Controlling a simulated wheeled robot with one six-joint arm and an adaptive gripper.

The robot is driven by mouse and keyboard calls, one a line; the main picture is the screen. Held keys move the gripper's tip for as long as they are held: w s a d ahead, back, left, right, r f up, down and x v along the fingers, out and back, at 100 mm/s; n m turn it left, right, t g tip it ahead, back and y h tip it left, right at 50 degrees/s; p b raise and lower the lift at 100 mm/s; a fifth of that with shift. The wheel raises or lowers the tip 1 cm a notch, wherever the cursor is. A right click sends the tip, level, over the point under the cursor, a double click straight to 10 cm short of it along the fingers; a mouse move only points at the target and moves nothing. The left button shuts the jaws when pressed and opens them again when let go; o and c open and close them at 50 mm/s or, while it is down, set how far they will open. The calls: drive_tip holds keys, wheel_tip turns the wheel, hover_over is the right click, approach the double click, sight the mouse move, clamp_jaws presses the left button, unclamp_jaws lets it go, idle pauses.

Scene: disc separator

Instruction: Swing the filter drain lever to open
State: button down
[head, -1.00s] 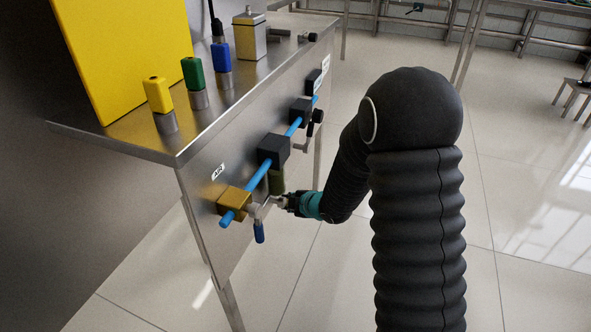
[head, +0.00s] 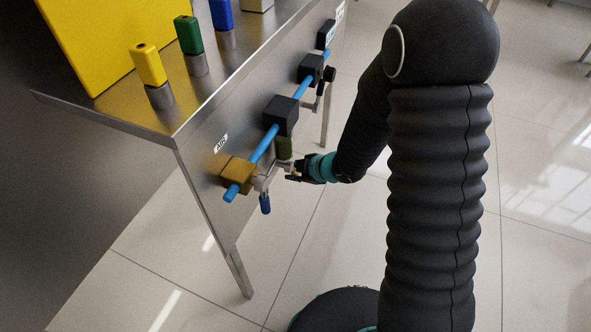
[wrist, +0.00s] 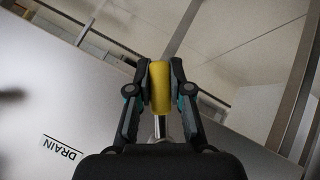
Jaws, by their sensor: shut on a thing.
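In the wrist view, my gripper (wrist: 161,66) is shut on the yellow grip of the drain lever (wrist: 160,92), with one finger on each side. A short metal shank shows below the grip, and a DRAIN label (wrist: 62,147) is on the panel at lower left. In the head view, my gripper (head: 296,175) is at the panel front, below and right of the black filter block (head: 281,115) and its olive bowl (head: 284,147). The fingers mostly hide the lever there. Its exact angle and pivot cannot be made out.
A brass valve block (head: 238,171) with a blue-handled lever (head: 265,204) sits just left of my gripper. A blue pipe (head: 263,145) runs along the panel through further black blocks (head: 311,68). The bench edge (head: 110,120) overhangs above.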

drive_tip(key=c, duration=1.1)
unclamp_jaws()
drive_tip(key=shift+o, duration=0.2)
drive_tip(key=v, duration=1.2)
